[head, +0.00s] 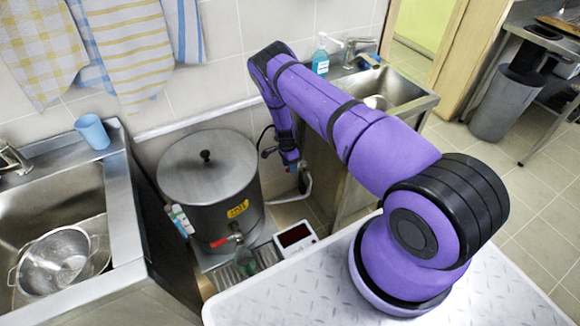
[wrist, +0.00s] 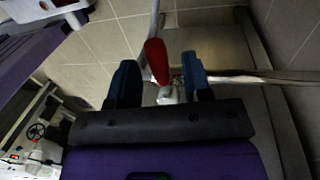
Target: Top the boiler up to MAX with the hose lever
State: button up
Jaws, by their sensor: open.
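The boiler (head: 208,185) is a large grey lidded pot with a yellow label, standing between two sink units in the head view. A white strip with coloured marks (head: 180,220) is on its left side; its water level is too small to read. In the wrist view a red lever (wrist: 156,62) stands on a metal pipe fitting. My gripper (wrist: 160,80) is open, with its blue fingers on either side of the lever; I cannot tell whether they touch it. In the head view my gripper (head: 297,167) is low, right of the boiler, and the lever is hidden.
A tap (head: 236,238) projects from the boiler's front above a drip grate. A white box with a dark display (head: 295,237) stands right of it. The left sink (head: 75,190) holds a colander. A metal pipe (wrist: 245,77) runs right from the lever.

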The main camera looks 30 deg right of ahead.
notch_tip(320, 180, up, 10)
jog(key=w, duration=0.2)
dwell(0.6)
